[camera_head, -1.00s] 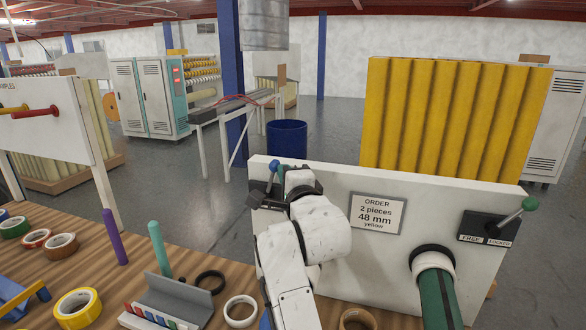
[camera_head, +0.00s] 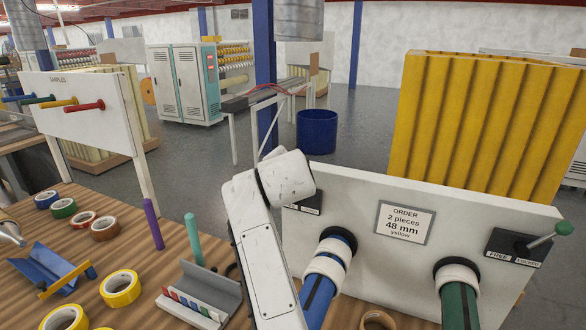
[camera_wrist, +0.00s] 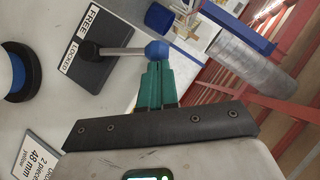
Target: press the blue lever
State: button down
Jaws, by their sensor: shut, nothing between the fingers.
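The blue lever (camera_wrist: 157,51) shows in the wrist view as a grey rod with a blue ball at its end. Its rod points right in that picture, from a dark plate (camera_wrist: 104,40) with FREE and LOCKED labels. My gripper (camera_wrist: 158,64) has its teal fingers shut and empty. The fingertips are right at the ball; I cannot tell if they touch it. In the head view my arm hides the lever and the gripper. Part of the lever's plate (camera_head: 303,207) shows beside my arm, on the white panel (camera_head: 386,253).
A blue roller (camera_head: 322,284) and a green roller (camera_head: 460,300) stick out of the panel. A green-knobbed lever (camera_head: 563,228) is at its right end, leaning toward LOCKED. An order sign (camera_head: 404,221) is between them. Tape rolls and holders crowd the wooden table (camera_head: 190,262) on the left.

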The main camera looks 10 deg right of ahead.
jog(key=shift+w+a, duration=0.2)
jog(key=shift+a, duration=0.05)
jog(key=shift+a+f, duration=0.1)
jog(key=shift+a, duration=0.05)
dwell(0.4)
